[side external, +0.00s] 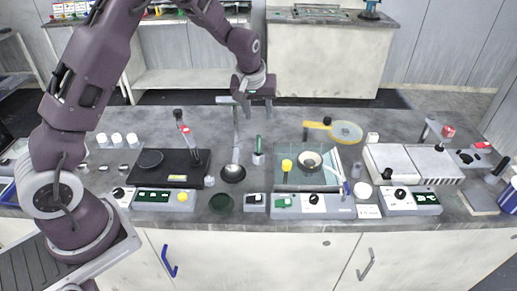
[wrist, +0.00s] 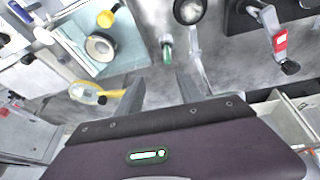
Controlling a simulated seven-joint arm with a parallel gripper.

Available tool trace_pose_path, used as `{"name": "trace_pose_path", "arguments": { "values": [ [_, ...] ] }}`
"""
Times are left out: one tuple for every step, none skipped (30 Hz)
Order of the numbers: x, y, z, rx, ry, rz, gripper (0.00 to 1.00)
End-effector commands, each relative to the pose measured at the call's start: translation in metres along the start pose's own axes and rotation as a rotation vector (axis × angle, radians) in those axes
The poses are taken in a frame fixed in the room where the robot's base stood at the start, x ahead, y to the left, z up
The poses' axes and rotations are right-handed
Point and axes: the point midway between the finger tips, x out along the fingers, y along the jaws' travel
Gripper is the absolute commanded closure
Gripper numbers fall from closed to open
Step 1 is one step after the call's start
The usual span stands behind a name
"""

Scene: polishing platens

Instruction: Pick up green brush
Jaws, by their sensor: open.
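A slim green brush (side external: 258,144) stands upright in a small pale holder on the grey bench, near the middle of the side external view. In the wrist view the green brush (wrist: 167,46) is at top centre, beyond my fingertips. My gripper (side external: 257,105) hangs above the bench, higher than the brush and apart from it. Its two fingers (wrist: 158,82) are spread with nothing between them.
Left of the brush are a black dish (side external: 233,173) and a tall metal stand (side external: 235,135). A yellow-handled round tool (side external: 345,131) lies behind. Bench behind the brush is fairly clear.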

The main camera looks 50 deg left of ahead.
Motion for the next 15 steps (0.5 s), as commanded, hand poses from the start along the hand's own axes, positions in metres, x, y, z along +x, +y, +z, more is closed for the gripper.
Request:
{"name": "trace_pose_path", "arguments": {
  "values": [
    [0.040, -0.004, -0.002, -0.019, 0.001, -0.037, 0.55],
    [0.060, -0.005, -0.004, -0.030, 0.008, -0.052, 0.55],
    [0.082, -0.008, -0.006, -0.044, 0.017, -0.069, 0.55],
    [0.095, -0.009, -0.006, -0.050, 0.022, -0.079, 0.55],
    [0.105, -0.011, -0.005, -0.056, 0.026, -0.086, 0.55],
    [0.115, -0.012, -0.006, -0.061, 0.030, -0.092, 0.55],
    [0.120, -0.013, -0.005, -0.063, 0.032, -0.096, 0.55],
    [0.124, -0.014, -0.005, -0.064, 0.033, -0.099, 0.55],
    [0.130, -0.015, -0.005, -0.066, 0.034, -0.101, 0.55],
    [0.134, -0.015, -0.005, -0.066, 0.035, -0.101, 0.55],
    [0.138, -0.016, -0.005, -0.066, 0.034, -0.101, 0.55],
    [0.143, -0.016, -0.005, -0.066, 0.034, -0.101, 0.55],
    [0.147, -0.016, -0.006, -0.065, 0.034, -0.100, 0.55],
    [0.152, -0.017, -0.006, -0.065, 0.033, -0.101, 0.55],
    [0.160, -0.018, -0.007, -0.065, 0.033, -0.101, 0.55]
  ]
}}
